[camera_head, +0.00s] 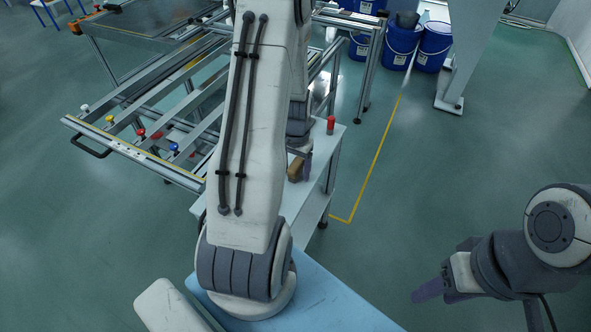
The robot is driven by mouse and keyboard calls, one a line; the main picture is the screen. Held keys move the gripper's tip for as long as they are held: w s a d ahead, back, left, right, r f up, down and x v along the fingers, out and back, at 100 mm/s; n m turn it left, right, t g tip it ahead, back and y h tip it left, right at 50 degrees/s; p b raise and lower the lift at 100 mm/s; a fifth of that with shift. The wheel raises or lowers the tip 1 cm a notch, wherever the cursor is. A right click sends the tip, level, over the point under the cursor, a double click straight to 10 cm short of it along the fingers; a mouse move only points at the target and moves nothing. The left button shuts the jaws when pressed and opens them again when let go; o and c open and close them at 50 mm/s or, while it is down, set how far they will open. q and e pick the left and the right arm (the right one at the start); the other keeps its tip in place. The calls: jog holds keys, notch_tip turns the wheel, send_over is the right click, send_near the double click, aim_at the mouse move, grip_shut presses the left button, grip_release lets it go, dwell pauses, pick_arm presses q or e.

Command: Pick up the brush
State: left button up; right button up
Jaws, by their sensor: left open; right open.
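A small brown block-like object (295,168), possibly the brush, sits on a white stand (325,160) just right of my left forearm. My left gripper (306,168) points down right beside it, partly hidden behind my own arm. It is open; I cannot tell whether its fingers touch or surround the brown object. My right gripper (429,292) is at the lower right, over open floor, open and empty, pointing left. No other brush-like thing is clearly visible.
A red cylinder (331,124) stands on the white stand near my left gripper. A metal frame fixture (165,105) with coloured knobs is at the left. Blue buckets (402,45) stand at the back.

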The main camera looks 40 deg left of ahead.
aim_at(296, 163)
pick_arm(q)
grip_shut()
jog(key=shift+r, duration=0.15)
notch_tip(296, 163, up, 4)
jog(key=shift+r+p, duration=0.15)
jog(key=shift+p, duration=0.25)
jog(key=d+r, duration=0.6)
jog(key=d, duration=0.5)
jog(key=shift+s+d+r+p, duration=0.25)
jog(key=shift+d+p, duration=0.1)
